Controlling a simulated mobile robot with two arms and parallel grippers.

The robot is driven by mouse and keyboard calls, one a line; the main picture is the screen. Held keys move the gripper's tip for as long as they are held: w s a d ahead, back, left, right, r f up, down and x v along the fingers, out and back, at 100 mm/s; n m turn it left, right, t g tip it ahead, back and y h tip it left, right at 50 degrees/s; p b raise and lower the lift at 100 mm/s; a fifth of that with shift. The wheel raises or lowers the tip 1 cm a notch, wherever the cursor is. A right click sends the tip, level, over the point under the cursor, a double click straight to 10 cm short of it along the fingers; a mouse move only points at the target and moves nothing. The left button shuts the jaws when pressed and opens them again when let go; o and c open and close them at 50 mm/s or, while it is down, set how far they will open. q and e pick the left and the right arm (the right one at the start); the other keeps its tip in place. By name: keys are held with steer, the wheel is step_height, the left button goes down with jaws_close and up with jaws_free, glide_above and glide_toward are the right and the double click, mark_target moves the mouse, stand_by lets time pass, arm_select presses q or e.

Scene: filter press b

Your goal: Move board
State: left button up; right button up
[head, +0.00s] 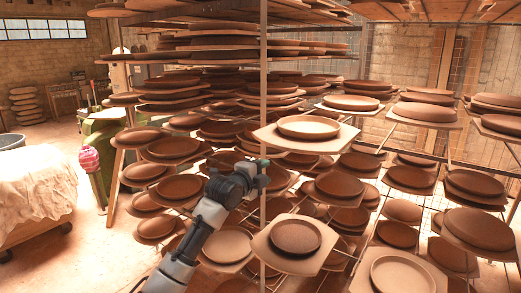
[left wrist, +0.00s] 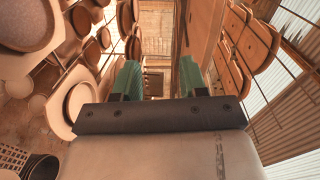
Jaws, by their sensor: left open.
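Several boards, each bearing a round reddish clay plate, fill the racks. One pale many-sided board (head: 328,141) with a plate (head: 309,127) is just above and right of my left gripper (head: 262,175). Another board (head: 262,247) with a plate (head: 296,236) is below it. I cannot tell which board the task means. My left gripper is open, its two green fingers apart with nothing between them in the left wrist view (left wrist: 159,80). In that view a board (left wrist: 56,118) with a plate lies to the left, apart from the fingers. My right gripper is not in view.
A thin upright rack post (head: 263,75) stands close to my left gripper. Stacked boards crowd the racks behind and to the right. A cloth-covered cart (head: 38,190) and green machine (head: 100,150) stand at the left, with some bare floor between cart and rack.

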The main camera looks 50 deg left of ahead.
arm_select(q)
steer(key=m+t, duration=0.1)
glide_toward(281, 142)
steer(key=shift+s+d+f, duration=0.2)
steer(key=shift+s+f, duration=0.05)
steer(key=shift+s, duration=0.05)
steer(key=p+x, duration=0.4)
steer(key=x, duration=0.5)
steer(key=shift+w+a+p, duration=0.1)
steer(key=shift+w+p, duration=0.1)
steer(key=shift+p, duration=0.1)
steer(key=shift+w+a+f, duration=0.1)
steer(key=shift+w+a, duration=0.1)
steer(key=shift+w, duration=0.5)
jaws_close()
